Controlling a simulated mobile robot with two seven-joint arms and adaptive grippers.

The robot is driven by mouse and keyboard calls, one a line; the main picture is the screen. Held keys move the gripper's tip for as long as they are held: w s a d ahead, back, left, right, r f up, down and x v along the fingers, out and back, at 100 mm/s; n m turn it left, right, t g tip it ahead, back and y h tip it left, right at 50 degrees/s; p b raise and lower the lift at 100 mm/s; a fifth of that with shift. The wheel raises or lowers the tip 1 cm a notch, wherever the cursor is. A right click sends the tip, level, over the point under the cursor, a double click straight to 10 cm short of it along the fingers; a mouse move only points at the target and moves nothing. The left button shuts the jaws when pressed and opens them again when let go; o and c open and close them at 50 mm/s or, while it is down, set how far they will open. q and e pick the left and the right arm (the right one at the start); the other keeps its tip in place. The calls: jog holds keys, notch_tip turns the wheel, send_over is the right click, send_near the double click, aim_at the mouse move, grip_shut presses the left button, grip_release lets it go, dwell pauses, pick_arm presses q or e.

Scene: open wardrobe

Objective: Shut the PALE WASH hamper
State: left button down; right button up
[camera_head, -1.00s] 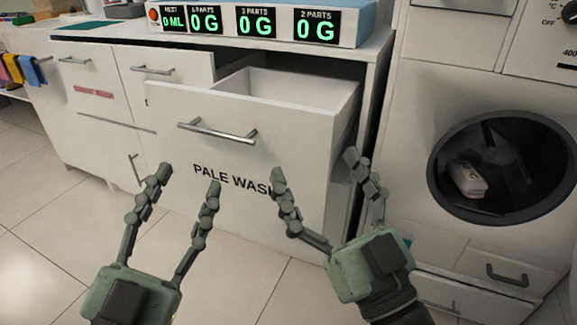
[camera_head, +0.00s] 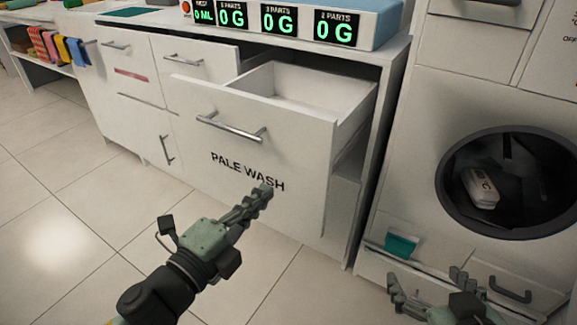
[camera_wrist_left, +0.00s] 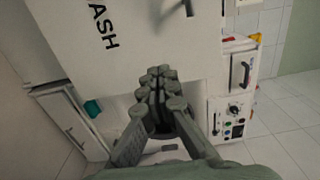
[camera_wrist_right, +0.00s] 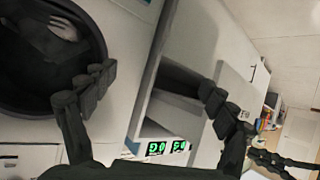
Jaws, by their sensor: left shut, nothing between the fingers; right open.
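The PALE WASH hamper (camera_head: 300,130) is a white pull-out front with a bar handle (camera_head: 232,128) and black lettering. It stands pulled out from the cabinet, and its open top shows an empty-looking white inside. My left gripper (camera_head: 264,190) is shut and empty, its fingertips at or just in front of the hamper front, by the end of the lettering; whether they touch I cannot tell. The left wrist view shows the closed fingers (camera_wrist_left: 158,75) beside the front (camera_wrist_left: 130,50). My right gripper (camera_head: 430,280) is open and empty, low at the right, before the washer.
A washing machine with a round dark opening (camera_head: 515,185) holding a pale item (camera_head: 481,188) stands to the right. A display unit (camera_head: 290,22) is on the counter. The tiled floor at left is clear.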

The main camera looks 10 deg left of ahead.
aim_at(296, 162)
pick_arm(q)
jog(key=p+x, duration=0.1)
jog(key=x, duration=0.7)
jog(key=shift+w+d+f, duration=0.1)
jog(key=shift+w+d, duration=0.1)
jog(key=shift+w, duration=0.15)
pick_arm(e)
jog(key=s+d+f+g+h, duration=0.1)
jog(key=s+d+f+g, duration=0.2)
jog(key=d+f, duration=0.1)
jog(key=shift+s+d+h, duration=0.15)
jog(key=shift+s+h, duration=0.15)
